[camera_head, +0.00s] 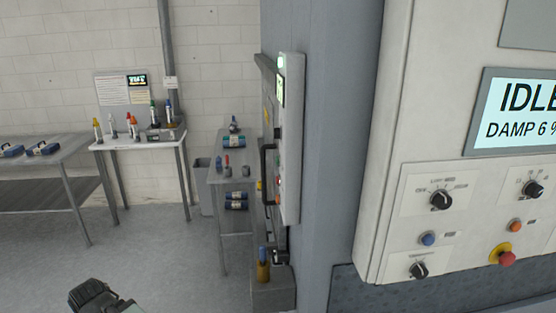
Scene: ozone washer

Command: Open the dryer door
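A large grey-white control panel (388,200) fills the right side, close to me. Its screen (520,110) reads "IDLE" and "DAMP 6 %", cut off by the picture's edge. I cannot tell for sure which machine is the dryer. Farther back, a narrow machine front is seen nearly edge-on, with a black vertical handle (264,175) on it. Whether this handle belongs to the dryer door is not clear. A dark part of my arm, probably my gripper (95,298), shows at the bottom left, apart from the panels. Its fingers are not clear.
The near panel has several knobs, a blue button (428,239) and a red stop button (507,259). A grey wall column (340,130) stands beside it. Tables with bottles (154,115) and blue items (42,149) line the back left. Grey floor (160,255) in the middle left is clear.

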